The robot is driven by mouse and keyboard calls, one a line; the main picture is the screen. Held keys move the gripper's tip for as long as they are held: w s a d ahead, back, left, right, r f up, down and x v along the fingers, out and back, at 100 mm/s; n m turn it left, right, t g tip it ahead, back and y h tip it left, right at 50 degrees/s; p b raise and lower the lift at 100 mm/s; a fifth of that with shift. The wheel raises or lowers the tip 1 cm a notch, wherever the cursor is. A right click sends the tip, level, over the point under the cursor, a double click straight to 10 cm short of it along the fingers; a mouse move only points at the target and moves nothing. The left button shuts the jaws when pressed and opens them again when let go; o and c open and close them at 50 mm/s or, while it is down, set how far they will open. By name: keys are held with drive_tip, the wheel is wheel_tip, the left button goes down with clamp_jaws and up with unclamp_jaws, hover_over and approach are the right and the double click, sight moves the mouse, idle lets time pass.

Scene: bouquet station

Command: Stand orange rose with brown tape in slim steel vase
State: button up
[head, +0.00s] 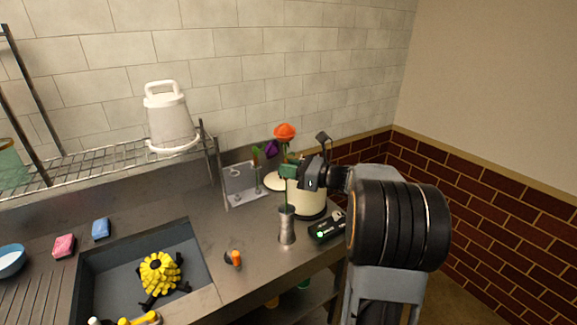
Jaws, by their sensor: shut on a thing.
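The orange rose (285,131) is upright, its bloom above my gripper (291,171). My gripper is shut on its green stem, reaching in from the right. The slim steel vase (287,229) stands on the counter directly below. The stem runs down to the vase's mouth; I cannot tell whether its end is inside or just in front of or behind the rim. Brown tape on the stem cannot be made out.
A cream container (311,200) stands close behind the vase, and a black device (326,228) lies right of it. A grey rack (240,185) holding flowers, including a purple one (271,148), is behind left. The sink (204,277) with a yellow flower-like object (160,273) is left.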

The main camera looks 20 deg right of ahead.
drive_tip(key=shift+f+b, duration=1.55)
drive_tip(key=shift+f, duration=1.55)
drive_tip(key=shift+f+b, duration=0.9)
drive_tip(key=shift+f, duration=0.3)
drive_tip(key=o, duration=0.8)
drive_tip(key=shift+o, duration=0.5)
drive_tip(key=o, duration=0.6)
drive_tip(key=shift+c, duration=0.2)
